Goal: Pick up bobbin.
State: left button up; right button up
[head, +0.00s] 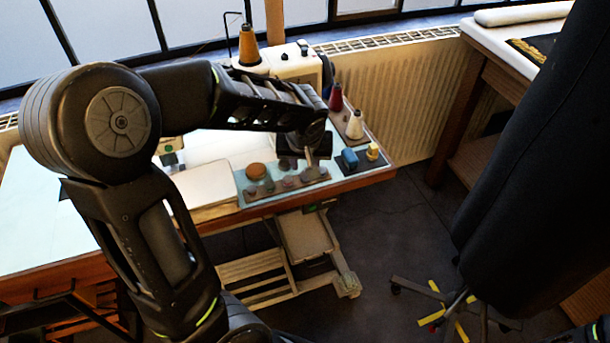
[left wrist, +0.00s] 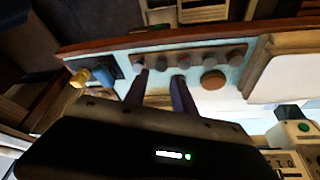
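Several small grey round pieces, which look like bobbins (left wrist: 208,58), lie in a row on a tray (head: 252,194) near the table's front edge. They show small and dark in the head view (head: 287,182). I cannot tell which one the task means. My left gripper (head: 308,160) is over the right end of the tray. In the left wrist view its two fingers (left wrist: 159,80) are apart with nothing held between them; they point at the row. In the head view the gripper body hides part of the tray.
A sewing machine (head: 296,62) is at the back. A pale block (head: 203,184) lies left.

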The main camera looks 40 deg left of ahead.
aim_at(304, 177)
pick_arm(q)
jog(key=shift+w+a+f, duration=0.1)
jog(key=shift+w+f, duration=0.1)
jog(key=shift+f, duration=0.3)
jog(key=x, duration=0.5)
jog(key=shift+f+p, duration=0.15)
jog(key=shift+p, duration=0.15)
jog(key=shift+s, duration=0.1)
jog(key=shift+c, duration=0.3)
grip_shut()
